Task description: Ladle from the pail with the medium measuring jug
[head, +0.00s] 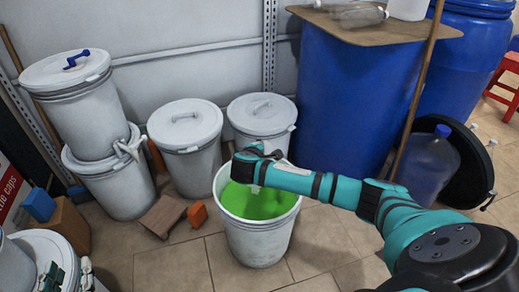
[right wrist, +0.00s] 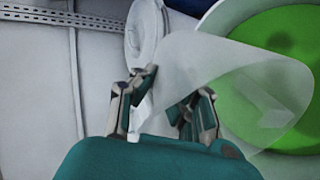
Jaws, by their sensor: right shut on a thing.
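The white pail (head: 258,240) stands on the floor in the middle of the head view, with bright green liquid (head: 265,204) inside. In the right wrist view the green liquid (right wrist: 270,60) fills the right side. The translucent measuring jug (right wrist: 215,75) is in my right gripper (right wrist: 163,112), which is shut on it. The jug overlaps the pail's rim and the green; I cannot tell whether it touches the liquid. In the head view my right gripper (head: 250,163) is above the pail and mostly hides the jug. My left gripper (head: 68,276) is open and empty at the lower left.
Lidded white drums (head: 185,150) stand behind and left of the pail. A large blue barrel (head: 350,100) with a board on top stands behind it. A wooden pole (head: 418,90) leans at right, near a clear blue jug (head: 428,165). Wooden blocks (head: 162,215) lie left of the pail.

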